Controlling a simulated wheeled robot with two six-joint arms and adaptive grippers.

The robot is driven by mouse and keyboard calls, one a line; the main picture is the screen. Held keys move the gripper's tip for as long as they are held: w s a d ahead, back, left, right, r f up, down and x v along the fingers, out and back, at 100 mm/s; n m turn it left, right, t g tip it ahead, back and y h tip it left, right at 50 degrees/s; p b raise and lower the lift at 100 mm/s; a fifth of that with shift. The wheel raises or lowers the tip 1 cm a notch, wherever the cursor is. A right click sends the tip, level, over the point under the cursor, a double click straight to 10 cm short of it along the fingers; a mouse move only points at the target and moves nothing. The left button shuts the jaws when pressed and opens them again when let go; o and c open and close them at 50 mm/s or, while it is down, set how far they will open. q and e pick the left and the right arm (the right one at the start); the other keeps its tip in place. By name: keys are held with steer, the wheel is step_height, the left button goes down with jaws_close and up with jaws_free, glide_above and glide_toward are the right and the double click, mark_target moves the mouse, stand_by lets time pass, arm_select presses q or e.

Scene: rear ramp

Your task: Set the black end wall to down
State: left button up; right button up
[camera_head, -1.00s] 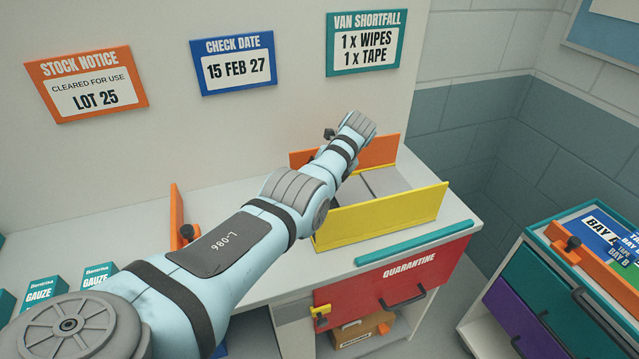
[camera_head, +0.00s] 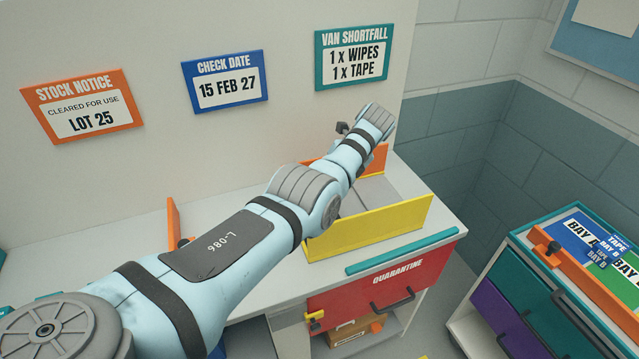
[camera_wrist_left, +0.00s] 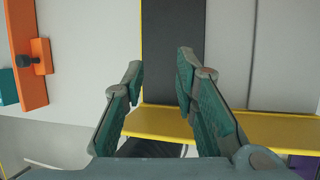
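The black end wall (camera_wrist_left: 173,45) shows in the left wrist view as a dark, smooth panel beside grey panels, running back from the yellow wall. Whether it stands up or lies flat is hard to tell. In the head view my arm hides it. My left gripper (camera_wrist_left: 160,67) is open and empty, its two fingers spread in front of the black panel; contact is not clear. In the head view its fingers are hidden behind my wrist, above the tray with the yellow front wall (camera_head: 370,228). My right gripper is not in view.
An orange upright panel with a black knob (camera_head: 173,220) stands left of the tray; it also shows in the wrist view (camera_wrist_left: 38,75). A teal strip (camera_head: 403,252) edges the counter above the red quarantine drawer (camera_head: 380,280). A drawer trolley (camera_head: 540,290) stands at right.

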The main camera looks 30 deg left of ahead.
arm_select(q)
steer(key=d+v, duration=0.1)
steer(key=v, duration=0.6)
steer(key=shift+w+f, duration=0.25)
steer(key=shift+w, duration=0.4)
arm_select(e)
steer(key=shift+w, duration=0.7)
arm_select(q)
steer(key=v, duration=0.7)
steer(key=shift+d+r, duration=0.2)
steer(key=shift+r, duration=0.05)
steer(key=shift+a, duration=0.1)
steer(key=shift+s+f, duration=0.1)
steer(key=shift+f, duration=0.05)
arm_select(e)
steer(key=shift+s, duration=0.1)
